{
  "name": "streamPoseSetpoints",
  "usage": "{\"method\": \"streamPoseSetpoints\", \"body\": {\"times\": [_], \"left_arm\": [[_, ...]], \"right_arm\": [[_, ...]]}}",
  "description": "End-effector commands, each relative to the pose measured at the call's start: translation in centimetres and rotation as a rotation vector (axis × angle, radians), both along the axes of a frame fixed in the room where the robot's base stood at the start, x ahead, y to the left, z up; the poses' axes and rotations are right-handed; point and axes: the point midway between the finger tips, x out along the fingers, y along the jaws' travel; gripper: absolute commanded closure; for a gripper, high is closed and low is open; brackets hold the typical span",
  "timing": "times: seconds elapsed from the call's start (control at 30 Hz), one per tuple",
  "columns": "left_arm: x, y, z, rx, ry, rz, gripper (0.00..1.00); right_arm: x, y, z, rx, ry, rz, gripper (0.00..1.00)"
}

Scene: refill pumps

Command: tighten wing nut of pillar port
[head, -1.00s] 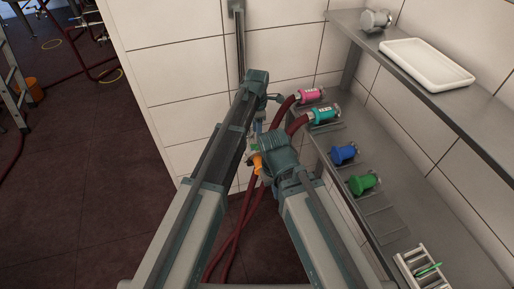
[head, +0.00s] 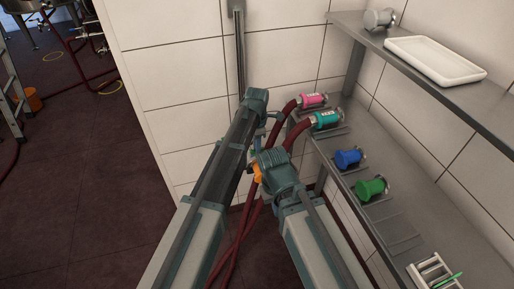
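My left arm reaches up the middle of the head view, its gripper (head: 274,117) small and partly hidden at the far end near the dark red hoses. I cannot see its finger gap. My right arm comes in from the lower right, and its wrist lies just below and right of the left one. Its fingers are hidden. A small orange part (head: 258,173) shows between the two arms; I cannot tell what it belongs to. A grey vertical pipe (head: 239,50) runs down the tiled wall behind my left arm. No wing nut or port can be made out.
On the lower right shelf (head: 425,215) lie pink (head: 314,100), teal (head: 326,120), blue (head: 348,157) and green (head: 371,188) fittings, and a white rack (head: 432,270). Hoses run to the pink and teal ones. An upper shelf holds a white tray (head: 434,60).

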Motion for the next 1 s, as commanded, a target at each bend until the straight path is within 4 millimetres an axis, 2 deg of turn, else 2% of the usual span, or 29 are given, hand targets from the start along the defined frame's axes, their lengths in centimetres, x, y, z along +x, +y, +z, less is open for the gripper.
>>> {"method": "streamPoseSetpoints", "body": {"times": [0.03, 0.1, 0.57, 0.77, 1.0], "left_arm": [[0.00, 0.00, 0.00, 0.000, 0.000, 0.000, 0.93], [0.00, 0.00, 0.00, 0.000, 0.000, 0.000, 1.00], [0.01, 0.00, -0.01, 0.000, 0.000, -0.033, 1.00], [0.00, 0.00, -0.01, 0.000, -0.001, -0.146, 1.00], [0.00, 0.00, -0.01, 0.001, -0.003, -0.363, 1.00]], "right_arm": [[0.00, 0.00, 0.00, 0.000, 0.000, 0.000, 1.00], [0.00, 0.00, 0.00, 0.000, 0.000, 0.000, 1.00], [0.00, 0.00, -0.01, 0.000, 0.000, 0.000, 1.00], [0.00, 0.00, -0.01, 0.000, 0.000, 0.000, 1.00], [0.00, 0.00, -0.01, 0.000, 0.000, 0.000, 1.00]]}}
